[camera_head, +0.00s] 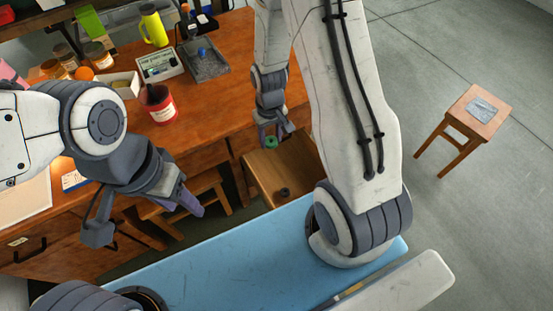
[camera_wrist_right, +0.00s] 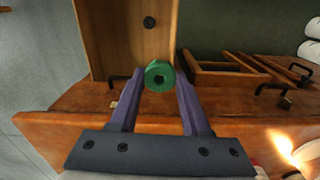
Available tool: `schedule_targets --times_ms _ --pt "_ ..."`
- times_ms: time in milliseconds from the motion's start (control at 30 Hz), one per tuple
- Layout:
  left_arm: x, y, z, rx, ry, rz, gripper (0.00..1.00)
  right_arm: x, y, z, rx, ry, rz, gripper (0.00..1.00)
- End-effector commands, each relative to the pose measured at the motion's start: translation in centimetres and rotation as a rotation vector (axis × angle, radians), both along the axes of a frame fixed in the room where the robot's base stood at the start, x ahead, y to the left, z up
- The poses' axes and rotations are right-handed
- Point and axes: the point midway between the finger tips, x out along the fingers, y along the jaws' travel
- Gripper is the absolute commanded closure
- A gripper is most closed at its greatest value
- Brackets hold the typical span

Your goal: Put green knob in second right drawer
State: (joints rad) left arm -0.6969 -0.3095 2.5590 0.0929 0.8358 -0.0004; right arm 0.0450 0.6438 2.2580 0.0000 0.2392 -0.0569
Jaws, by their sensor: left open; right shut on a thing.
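The green knob (camera_head: 271,142) is a short ring-like cylinder with a dark hole. My right gripper (camera_head: 272,138) is shut on it, and the right wrist view shows the knob (camera_wrist_right: 160,76) between the purple fingertips. The knob is held over the inner end of an open wooden drawer (camera_head: 262,171), which juts from the right part of the bench; its height above the drawer floor is hard to judge. A small dark round piece (camera_head: 283,192) lies in the drawer near its front. My left gripper (camera_head: 187,200) is open, away from the drawer at the left.
The wooden bench (camera_head: 215,75) carries a red pot (camera_head: 158,104), a yellow bottle (camera_head: 153,26), a grey tray (camera_head: 204,62) and several jars. A stool (camera_head: 190,190) stands left of the drawer. Another stool (camera_head: 484,110) stands on open floor at right.

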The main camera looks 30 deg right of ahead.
Motion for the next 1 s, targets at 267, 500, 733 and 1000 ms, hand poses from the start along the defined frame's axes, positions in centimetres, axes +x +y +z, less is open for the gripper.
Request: schedule_targets --times_ms 267,500,733,1000 --pt "-0.1 0.0 -10.5 0.001 0.002 0.0 0.48 0.4 -4.3 -8.8 -0.001 -0.002 0.093 1.0" --pt "-0.1 0.0 -18.3 0.001 0.001 0.0 0.48 -0.2 -8.7 -15.1 -0.001 -0.001 0.184 1.0" --pt "-0.1 0.0 -25.2 0.001 0.001 0.0 0.48 -1.3 -12.8 -20.6 -0.001 -0.002 0.262 1.0" --pt "0.0 0.0 -29.0 0.001 0.001 0.0 0.48 -2.5 -15.5 -23.4 0.0 -0.001 0.32 1.0"
